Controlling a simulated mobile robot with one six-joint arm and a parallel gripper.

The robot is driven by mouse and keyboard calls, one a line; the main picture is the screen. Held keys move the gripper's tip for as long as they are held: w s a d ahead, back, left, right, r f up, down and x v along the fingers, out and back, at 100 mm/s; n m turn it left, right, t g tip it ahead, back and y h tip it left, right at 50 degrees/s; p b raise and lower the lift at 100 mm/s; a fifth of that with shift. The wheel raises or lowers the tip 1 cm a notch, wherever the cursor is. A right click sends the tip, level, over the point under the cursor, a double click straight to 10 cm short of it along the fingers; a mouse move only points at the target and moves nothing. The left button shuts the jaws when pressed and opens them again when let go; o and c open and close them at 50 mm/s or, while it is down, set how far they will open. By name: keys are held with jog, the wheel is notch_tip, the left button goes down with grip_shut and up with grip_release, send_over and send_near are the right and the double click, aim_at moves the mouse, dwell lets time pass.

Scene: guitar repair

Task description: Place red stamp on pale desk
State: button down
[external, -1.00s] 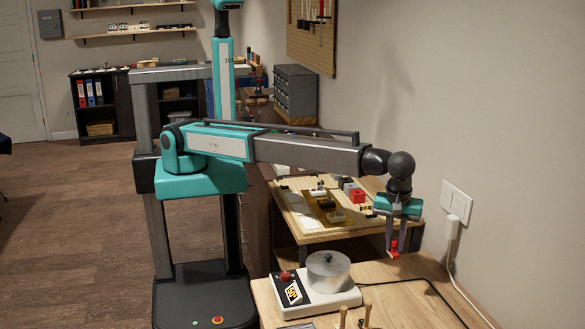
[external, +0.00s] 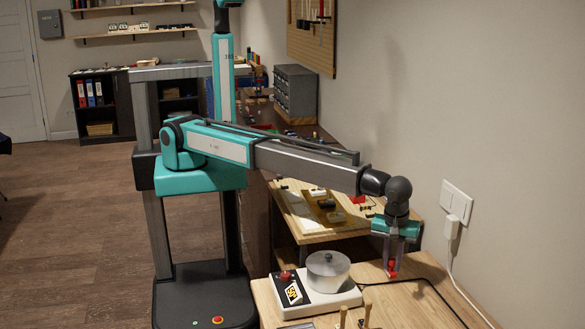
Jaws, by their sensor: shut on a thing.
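My gripper (external: 392,262) points down over the back of the pale desk (external: 400,305) in the external view. It is shut on a small red stamp (external: 392,268), which shows between the fingertips. The stamp is low, close to the desk surface. I cannot tell whether it touches the surface.
A white device with a round metal pot (external: 328,271) and a red knob stands left of my gripper on the desk. A black cable (external: 432,287) curves across the desk at the right. Wooden pegs (external: 366,312) stand at the front. The wall is close at the right.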

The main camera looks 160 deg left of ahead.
jog(key=shift+f, duration=1.1)
jog(key=shift+f, duration=0.15)
jog(key=c, duration=1.6)
grip_release()
jog(key=shift+c, duration=0.2)
notch_tip(320, 180, up, 12)
jog(key=w+d+b, duration=0.1)
jog(key=b, duration=0.1)
jog(key=shift+w, duration=0.2)
jog(key=shift+d, duration=0.1)
